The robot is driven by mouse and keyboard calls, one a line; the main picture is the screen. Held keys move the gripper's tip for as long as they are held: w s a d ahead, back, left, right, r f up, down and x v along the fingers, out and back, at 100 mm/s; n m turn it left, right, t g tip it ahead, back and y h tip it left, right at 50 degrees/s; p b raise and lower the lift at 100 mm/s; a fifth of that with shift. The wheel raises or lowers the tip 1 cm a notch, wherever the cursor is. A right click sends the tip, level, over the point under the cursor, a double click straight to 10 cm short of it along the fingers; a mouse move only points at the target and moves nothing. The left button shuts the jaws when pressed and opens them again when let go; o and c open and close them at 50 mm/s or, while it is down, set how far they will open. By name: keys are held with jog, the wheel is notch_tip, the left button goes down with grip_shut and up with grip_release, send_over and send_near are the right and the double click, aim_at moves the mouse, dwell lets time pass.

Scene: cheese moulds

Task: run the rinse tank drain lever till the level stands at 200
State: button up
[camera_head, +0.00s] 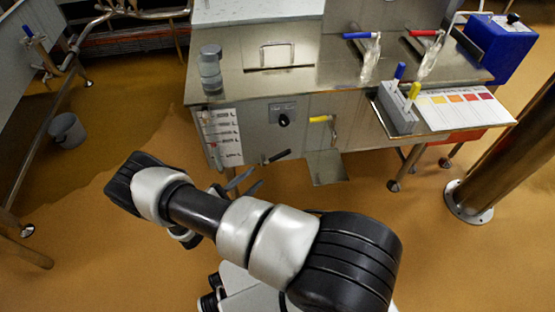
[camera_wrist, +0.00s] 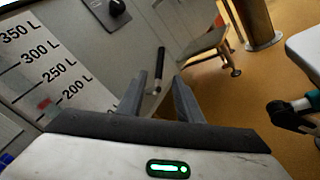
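The lever with a black handle (camera_head: 277,156) sticks out low on the front of the steel tank (camera_head: 255,150). In the wrist view the black lever (camera_wrist: 159,68) rises between and beyond my fingertips, apart from them as far as I can tell. My gripper (camera_wrist: 158,84) is open and empty; its dark fingers also show in the head view (camera_head: 248,180), just below the lever. The white level scale (camera_head: 222,137) is at the tank's left front. In the wrist view the scale (camera_wrist: 60,78) reads 350, 300, 250 and 200 L. A red marker (camera_wrist: 45,104) sits near the 200 L mark; its exact reading is unclear.
A black knob (camera_head: 283,119) and a yellow-handled valve (camera_head: 321,119) are on the tank front. A glass jar (camera_head: 210,70) stands on top. A thick post (camera_head: 500,160) is at right and a grey bucket (camera_head: 67,130) at left. The floor before the tank is clear.

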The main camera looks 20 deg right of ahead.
aim_at(279, 157)
jog(key=b+x, duration=0.1)
jog(key=x, duration=1.1)
jog(key=shift+d+r, duration=0.1)
jog(key=shift+d, duration=0.05)
grip_shut()
